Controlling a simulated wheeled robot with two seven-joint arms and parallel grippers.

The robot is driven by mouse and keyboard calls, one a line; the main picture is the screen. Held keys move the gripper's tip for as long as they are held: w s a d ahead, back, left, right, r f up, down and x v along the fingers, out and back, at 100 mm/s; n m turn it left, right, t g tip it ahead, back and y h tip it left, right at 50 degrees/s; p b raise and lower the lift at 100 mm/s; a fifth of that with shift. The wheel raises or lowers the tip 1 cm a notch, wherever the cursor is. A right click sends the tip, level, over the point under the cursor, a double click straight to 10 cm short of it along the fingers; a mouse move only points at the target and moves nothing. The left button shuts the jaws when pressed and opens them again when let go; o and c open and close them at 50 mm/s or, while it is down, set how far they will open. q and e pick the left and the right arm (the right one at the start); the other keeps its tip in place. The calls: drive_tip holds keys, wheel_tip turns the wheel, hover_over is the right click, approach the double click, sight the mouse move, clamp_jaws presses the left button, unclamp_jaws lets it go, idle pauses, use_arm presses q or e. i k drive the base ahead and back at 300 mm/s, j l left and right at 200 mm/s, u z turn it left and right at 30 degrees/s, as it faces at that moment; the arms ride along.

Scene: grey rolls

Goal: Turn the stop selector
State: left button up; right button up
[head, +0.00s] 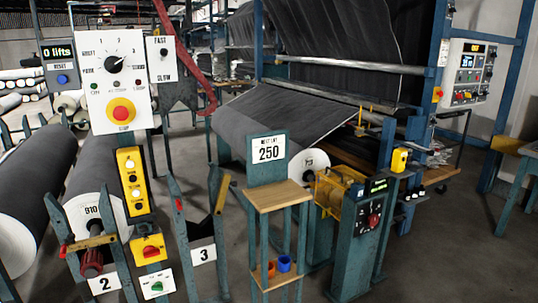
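A white control panel (119,80) stands upright at the upper left. It carries a black rotary knob (113,64) ringed by labels, among them what looks like PARK and numbers. This knob looks like the stop selector; its pointer seems to lean to the upper right, but it is small. Below it sit small lamps and a red push button (121,112) on a yellow ring. Neither of my grippers shows in the head view.
A FAST/SLOW switch plate (161,60) adjoins the panel on the right, a "0 lifts" display (58,51) on the left. A yellow button box (133,181) hangs below. Grey rolls (90,190) lie behind.

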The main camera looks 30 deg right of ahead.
sight(113, 65)
drive_tip(key=i+j, duration=0.1)
drive_tip(key=j, duration=0.3)
drive_tip(key=i+j, duration=0.15)
drive_tip(key=j, duration=0.25)
drive_tip(key=i+j, duration=0.1)
drive_tip(key=j, duration=0.3)
drive_tip(key=i+j, duration=0.15)
drive_tip(key=j, duration=0.3)
drive_tip(key=i+j, duration=0.1)
drive_tip(key=j, duration=0.3)
drive_tip(key=i+j, duration=0.1)
drive_tip(key=j, duration=0.3)
